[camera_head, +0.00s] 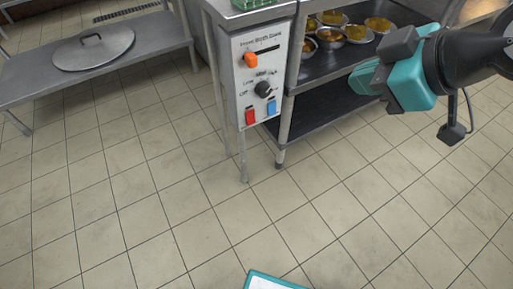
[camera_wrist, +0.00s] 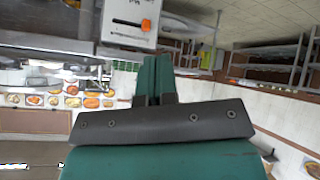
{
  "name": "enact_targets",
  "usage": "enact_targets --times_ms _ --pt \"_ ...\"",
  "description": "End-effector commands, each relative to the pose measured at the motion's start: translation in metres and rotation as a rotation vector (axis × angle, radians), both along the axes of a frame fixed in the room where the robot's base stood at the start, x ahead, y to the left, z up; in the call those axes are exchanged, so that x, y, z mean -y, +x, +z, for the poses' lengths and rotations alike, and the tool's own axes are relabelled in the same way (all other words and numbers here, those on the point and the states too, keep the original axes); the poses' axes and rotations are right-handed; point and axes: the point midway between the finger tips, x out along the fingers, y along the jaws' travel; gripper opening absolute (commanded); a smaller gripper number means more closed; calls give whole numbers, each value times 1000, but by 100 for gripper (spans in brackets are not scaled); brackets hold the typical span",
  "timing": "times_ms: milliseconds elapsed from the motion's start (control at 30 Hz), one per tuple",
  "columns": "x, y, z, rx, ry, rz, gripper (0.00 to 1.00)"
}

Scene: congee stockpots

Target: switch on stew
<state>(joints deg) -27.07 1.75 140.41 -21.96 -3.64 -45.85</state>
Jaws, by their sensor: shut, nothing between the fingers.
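A white control panel (camera_head: 258,78) is on the front of a steel stand. It has an orange slider (camera_head: 250,59) at the left end of a black slot, with small print above that I cannot read surely. Below are a black knob (camera_head: 263,89), a red switch (camera_head: 250,116) and a blue switch (camera_head: 271,108). My teal gripper (camera_head: 360,80) is shut and empty, to the right of the panel and apart from it. In the wrist view the shut fingers (camera_wrist: 154,80) point toward the panel (camera_wrist: 131,18), seen upside down with its orange slider (camera_wrist: 146,25).
A steel shelf rack (camera_head: 325,62) with bowls of food (camera_head: 331,35) adjoins the panel on the right. A low steel table (camera_head: 100,70) with a round lid (camera_head: 93,47) stands at the left. The tiled floor (camera_head: 180,200) in front is clear.

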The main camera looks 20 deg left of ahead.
Motion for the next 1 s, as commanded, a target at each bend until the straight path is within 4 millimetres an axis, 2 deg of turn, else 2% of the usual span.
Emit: enact_targets --times_ms 33,300,600,700,800,900,1000 --pt "-9 6 -46 58 0 35 0" --pt "-49 38 -160 447 -25 198 0" --pt "-89 59 -281 888 -106 323 0" --pt "-99 61 -310 1013 -139 348 0" --pt "-106 63 -330 1108 -167 361 0" --pt "-110 64 -341 1169 -187 370 0" --pt "-112 64 -344 1200 -197 372 0"
